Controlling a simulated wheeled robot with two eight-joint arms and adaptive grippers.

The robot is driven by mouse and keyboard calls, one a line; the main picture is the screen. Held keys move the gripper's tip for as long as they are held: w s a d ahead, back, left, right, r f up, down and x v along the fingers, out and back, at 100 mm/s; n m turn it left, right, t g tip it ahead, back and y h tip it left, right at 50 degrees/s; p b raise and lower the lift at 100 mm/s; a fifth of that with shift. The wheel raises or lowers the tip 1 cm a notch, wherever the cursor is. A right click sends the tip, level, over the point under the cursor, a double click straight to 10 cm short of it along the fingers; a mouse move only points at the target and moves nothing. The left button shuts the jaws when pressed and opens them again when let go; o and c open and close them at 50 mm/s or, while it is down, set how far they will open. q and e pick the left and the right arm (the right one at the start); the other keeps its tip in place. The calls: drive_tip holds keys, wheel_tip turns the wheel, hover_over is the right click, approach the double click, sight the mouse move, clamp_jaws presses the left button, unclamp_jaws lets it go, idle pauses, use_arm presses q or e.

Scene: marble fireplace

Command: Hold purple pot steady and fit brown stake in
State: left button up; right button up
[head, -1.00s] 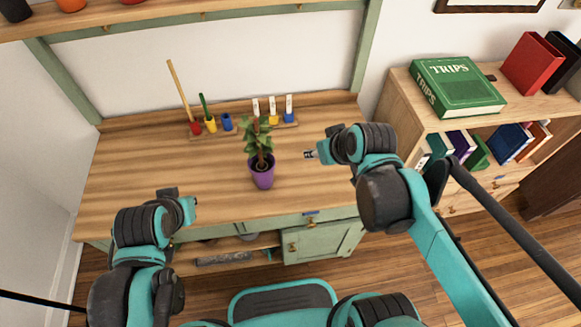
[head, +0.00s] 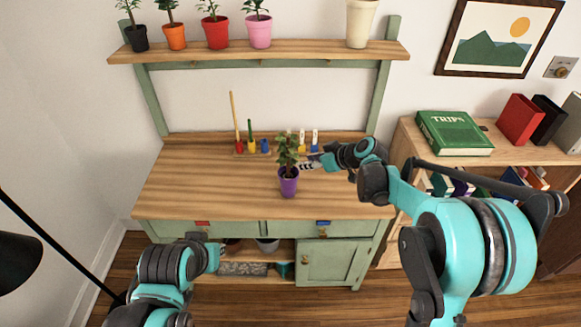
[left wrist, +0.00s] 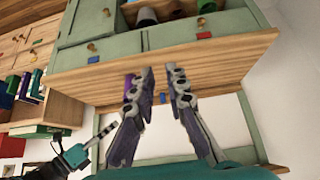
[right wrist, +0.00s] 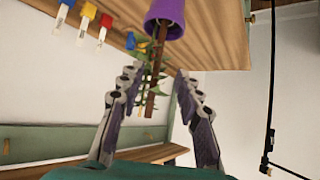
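The purple pot (head: 288,187) stands upright on the wooden bench, with a leafy plant (head: 287,150) in it. In the right wrist view the purple pot (right wrist: 165,14) is at the top. A straight dark brown rod (right wrist: 152,95) runs from it among the leaves; I cannot tell whether it is stake or stem. A tall tan stake (head: 234,115) stands in the red holder. My right gripper (head: 308,163) is open, right beside the plant; its fingers (right wrist: 158,78) are apart on either side of the rod. My left gripper (left wrist: 157,72) is open and empty, before the bench front.
A row of coloured holders (head: 252,148) and labelled markers (head: 302,142) stands behind the pot. A shelf (head: 270,52) with several pots is above. A bookcase (head: 470,145) stands right, a black lamp (head: 18,262) left.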

use_arm(q)
drive_tip(key=w+d+r, duration=0.3)
drive_tip(key=w+r, duration=0.1)
drive_tip(key=w, duration=0.6)
drive_tip(key=g, duration=0.3)
approach(279, 174)
drive_tip(key=a, duration=0.1)
drive_tip(key=shift+h, duration=0.4)
drive_tip(key=x, duration=0.8)
drive_tip(key=shift+w+d+f, duration=0.1)
drive_tip(key=shift+f, duration=0.25)
clamp_jaws()
use_arm(e)
drive_tip(key=c, duration=0.4)
use_arm(q)
drive_tip(key=shift+r, duration=0.1)
use_arm(e)
drive_tip(key=m+t+h, duration=0.2)
drive_tip(key=m+t, duration=0.2)
drive_tip(key=t, duration=0.1)
approach(289, 139)
drive_tip(key=shift+m, duration=0.3)
drive_tip(key=shift+x, duration=4.2)
